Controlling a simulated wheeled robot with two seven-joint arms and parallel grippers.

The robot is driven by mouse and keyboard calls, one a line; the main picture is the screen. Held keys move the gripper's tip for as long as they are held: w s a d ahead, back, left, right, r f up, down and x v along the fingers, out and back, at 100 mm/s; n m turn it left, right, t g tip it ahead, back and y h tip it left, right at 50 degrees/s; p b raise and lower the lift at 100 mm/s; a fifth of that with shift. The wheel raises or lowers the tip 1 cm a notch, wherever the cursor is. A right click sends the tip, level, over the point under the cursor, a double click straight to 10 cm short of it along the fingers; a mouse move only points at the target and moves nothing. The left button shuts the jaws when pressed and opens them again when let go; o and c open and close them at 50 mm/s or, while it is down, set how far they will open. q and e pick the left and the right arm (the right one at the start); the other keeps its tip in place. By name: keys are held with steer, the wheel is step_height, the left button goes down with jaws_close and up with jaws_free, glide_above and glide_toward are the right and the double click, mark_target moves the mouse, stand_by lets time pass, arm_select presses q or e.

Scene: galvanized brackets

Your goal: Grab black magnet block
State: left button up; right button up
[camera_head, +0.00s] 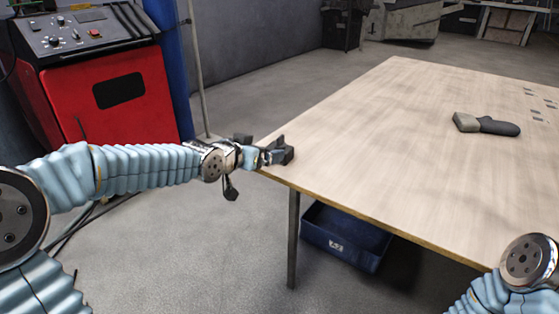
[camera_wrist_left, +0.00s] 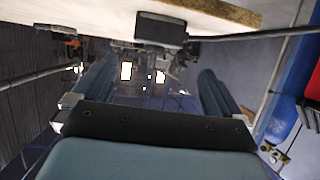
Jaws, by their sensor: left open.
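The black magnet block (camera_head: 287,156) is a small dark block at the table's near left corner. In the left wrist view the block (camera_wrist_left: 160,30) shows against the table edge, at the top of the picture. My left gripper (camera_head: 266,157) is just left of the block in the head view and partly overlaps it. In the wrist view its two blue fingers are wide apart and nothing is between them (camera_wrist_left: 155,75). The block lies beyond the fingertips, roughly in line with the gap. My right gripper is out of view; only part of my right arm shows.
The wooden table (camera_head: 370,150) is mostly bare. A blue bin (camera_head: 345,238) is under the table. A red machine (camera_head: 120,95) stands at the left.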

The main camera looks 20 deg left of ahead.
mark_target(276, 149)
arm_select(q)
steer(key=b+x, duration=0.2)
steer(key=x, duration=0.2)
steer(key=shift+s+f, duration=0.1)
steer(key=shift+w+d+f, duration=0.1)
steer(key=shift+w+f, duration=0.05)
steer(key=shift+w, duration=0.3)
steer(key=shift+w+d+f, duration=0.2)
steer(key=shift+w+f, duration=0.1)
steer(key=shift+w, duration=0.15)
steer(key=x, duration=0.4)
steer(key=shift+f, duration=0.2)
steer(key=c, duration=1.3)
steer(key=shift+r, duration=0.1)
steer(key=shift+c, duration=0.9)
